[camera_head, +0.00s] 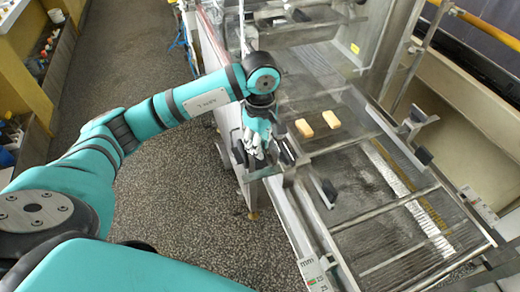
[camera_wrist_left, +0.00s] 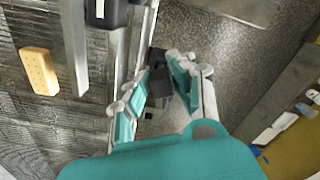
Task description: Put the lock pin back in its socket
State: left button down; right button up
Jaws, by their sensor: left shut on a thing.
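My left gripper (camera_head: 257,150) is at the near-left edge of the mesh machine, pointing down beside its frame rail. In the left wrist view its teal fingers (camera_wrist_left: 160,70) are closed on both sides of a dark block-like piece, which I take to be the lock pin (camera_wrist_left: 159,86). The fingers cover part of the pin, and its lower end is hidden. I cannot make out the socket, nor tell whether the pin is in it or apart from it. My right gripper is in neither view.
Two tan biscuits (camera_head: 304,128) (camera_head: 332,119) lie on the mesh belt (camera_head: 350,200); one also shows in the left wrist view (camera_wrist_left: 39,71). A metal bar and a black block (camera_wrist_left: 106,12) stand close to the gripper. Speckled floor (camera_head: 165,200) lies open at left.

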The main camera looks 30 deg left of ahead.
pick_arm(q)
notch_tip(320, 180, up, 8)
jog(key=shift+f+b, duration=0.25)
jog(key=shift+b, duration=0.5)
jog(key=shift+r, duration=0.4)
jog(key=shift+r+p, duration=1.95)
jog(key=shift+r, duration=0.65)
